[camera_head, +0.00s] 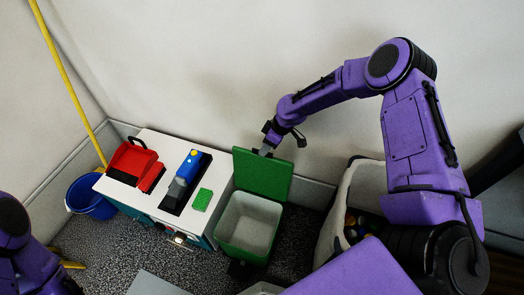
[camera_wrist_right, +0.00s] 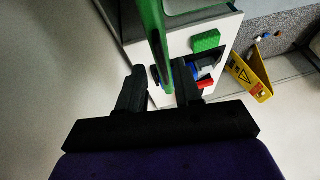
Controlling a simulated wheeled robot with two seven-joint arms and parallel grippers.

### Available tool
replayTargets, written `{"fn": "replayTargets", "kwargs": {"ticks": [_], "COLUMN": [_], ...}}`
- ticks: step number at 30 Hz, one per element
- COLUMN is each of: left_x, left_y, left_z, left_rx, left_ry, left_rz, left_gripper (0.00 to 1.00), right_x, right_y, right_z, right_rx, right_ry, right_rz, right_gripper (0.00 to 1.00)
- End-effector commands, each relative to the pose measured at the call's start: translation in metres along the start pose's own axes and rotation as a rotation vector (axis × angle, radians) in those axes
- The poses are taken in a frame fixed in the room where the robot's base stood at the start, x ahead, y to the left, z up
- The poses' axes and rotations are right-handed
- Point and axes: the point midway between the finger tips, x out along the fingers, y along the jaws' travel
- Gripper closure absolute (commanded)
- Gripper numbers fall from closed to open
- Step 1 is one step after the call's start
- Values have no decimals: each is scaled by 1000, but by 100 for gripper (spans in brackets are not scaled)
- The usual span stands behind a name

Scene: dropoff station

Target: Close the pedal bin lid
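The pedal bin (camera_head: 246,228) is a green box with a pale inner liner, and its inside shows from above. Its green lid (camera_head: 263,176) stands raised along the back edge of the bin. My right gripper (camera_head: 267,146) is at the lid's upper edge. In the right wrist view the lid (camera_wrist_right: 155,28) is seen nearly edge-on between the two fingers of the right gripper (camera_wrist_right: 160,72). The fingers are apart, with a visible gap on the left side of the lid. My left gripper is out of view; only part of my left arm shows.
A white-topped cabinet (camera_head: 150,145) left of the bin holds a red item (camera_head: 135,165), a blue-and-grey item (camera_head: 187,175) and a green block (camera_head: 202,200). A blue bucket (camera_head: 90,197) stands farther left. A white container (camera_head: 340,205) is on the right.

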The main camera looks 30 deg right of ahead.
Motion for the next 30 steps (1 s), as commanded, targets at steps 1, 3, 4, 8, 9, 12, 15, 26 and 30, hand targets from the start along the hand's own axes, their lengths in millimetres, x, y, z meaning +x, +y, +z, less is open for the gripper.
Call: {"fn": "replayTargets", "kwargs": {"ticks": [1,3,4,8,9,12,15,26,30], "left_x": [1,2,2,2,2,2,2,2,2], "left_y": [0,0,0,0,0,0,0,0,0], "left_z": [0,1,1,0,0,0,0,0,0], "left_rx": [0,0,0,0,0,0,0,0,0], "left_ry": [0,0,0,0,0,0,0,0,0], "left_rz": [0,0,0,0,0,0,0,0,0], "left_gripper": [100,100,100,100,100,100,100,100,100], "right_x": [8,13,15,17,17,16,16,16,16], "right_y": [-1,-1,-1,-2,-2,-2,-2,-2,-2], "right_z": [-1,-2,-2,-2,-2,-3,-3,-4,-4], "right_rx": [-3,-4,-4,-4,-5,-5,-5,-6,-6], "right_ry": [-1,0,0,0,0,0,1,1,2], "right_rz": [-1,-1,-1,-2,-2,-2,-2,-2,-1], "right_gripper": [66,66,66,66,66,69,100,100,100]}}
